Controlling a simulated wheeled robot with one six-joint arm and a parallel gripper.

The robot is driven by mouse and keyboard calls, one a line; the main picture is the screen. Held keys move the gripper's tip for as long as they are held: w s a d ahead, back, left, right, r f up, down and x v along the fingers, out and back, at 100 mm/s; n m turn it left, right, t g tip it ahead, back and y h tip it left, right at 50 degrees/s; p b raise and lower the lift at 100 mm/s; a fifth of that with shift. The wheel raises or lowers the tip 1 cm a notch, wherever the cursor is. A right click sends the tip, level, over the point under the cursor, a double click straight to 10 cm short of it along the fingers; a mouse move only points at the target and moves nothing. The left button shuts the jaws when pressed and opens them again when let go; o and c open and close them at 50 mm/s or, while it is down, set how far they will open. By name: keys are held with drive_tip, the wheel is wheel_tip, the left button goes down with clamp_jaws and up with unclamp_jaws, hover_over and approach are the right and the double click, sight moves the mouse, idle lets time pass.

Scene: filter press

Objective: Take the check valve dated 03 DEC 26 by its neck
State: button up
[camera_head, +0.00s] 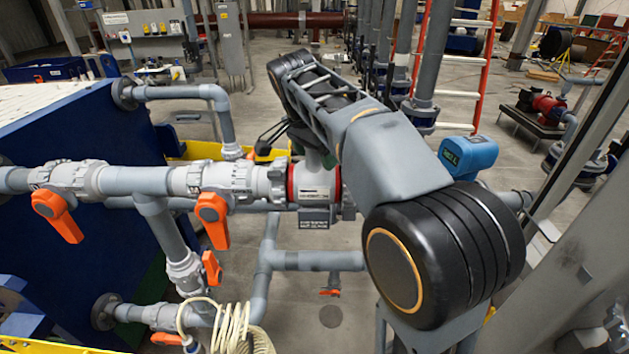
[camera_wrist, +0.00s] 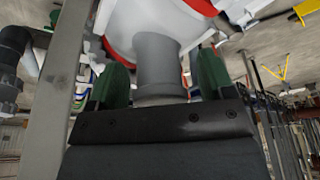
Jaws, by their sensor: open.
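The check valve (camera_head: 315,188) sits in the grey pipe run in the head view, a pale body with red rings. A small dark plate hangs under it; I cannot read a date on it. In the wrist view the valve's white body (camera_wrist: 135,18) with red edges fills the top, and its grey round neck (camera_wrist: 158,58) points towards my gripper. My gripper (camera_wrist: 162,66) is open, with one green finger on each side of the neck. A gap shows at the left finger; contact at the right is unclear. In the head view my arm hides most of the gripper.
Orange-handled valves (camera_head: 212,218) stand left of the check valve on the same pipe. A blue device (camera_head: 468,155) sits to the right behind my arm. A blue press frame (camera_head: 80,220) is at the left. In the wrist view a grey post (camera_wrist: 58,90) stands close on the left.

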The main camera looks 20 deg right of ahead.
drive_tip(key=shift+f, duration=0.1)
drive_tip(key=c, duration=1)
drive_tip(key=shift+c, duration=0.2)
